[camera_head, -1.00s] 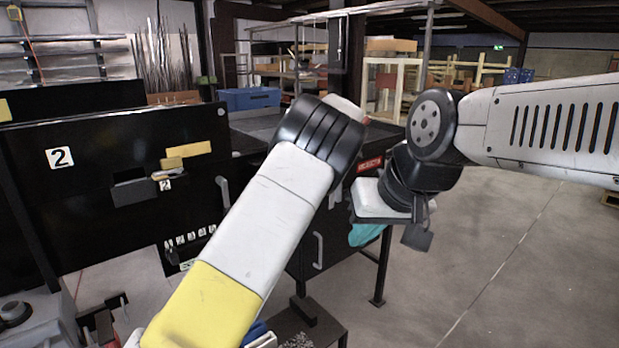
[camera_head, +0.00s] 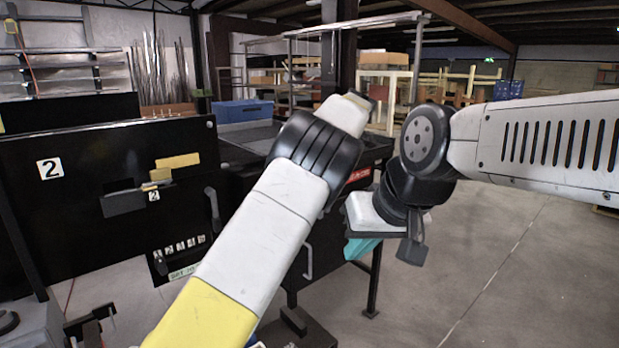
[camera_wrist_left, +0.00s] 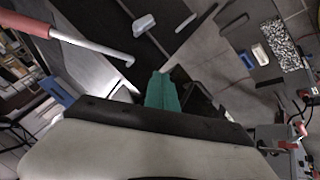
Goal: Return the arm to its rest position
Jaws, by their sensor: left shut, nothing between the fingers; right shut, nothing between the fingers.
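My left arm (camera_head: 262,235), white with a yellow section, rises from the bottom centre of the head view. Its gripper is hidden there behind the arm. In the left wrist view, its teal fingers (camera_wrist_left: 162,92) are together and hold nothing. My right arm (camera_head: 545,140) comes in from the right. Its gripper (camera_head: 361,248) points down and left, with the teal fingers partly covered by its pale body. It is shut and empty, in front of the black workbench. I cannot tell from the head view whether it touches anything.
A black panel marked 2 (camera_head: 110,215) stands at the left. A blue bin (camera_head: 243,111) sits behind the arms. In the left wrist view, a speckled tray (camera_wrist_left: 281,45) lies at upper right. Open floor (camera_head: 510,260) lies to the right.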

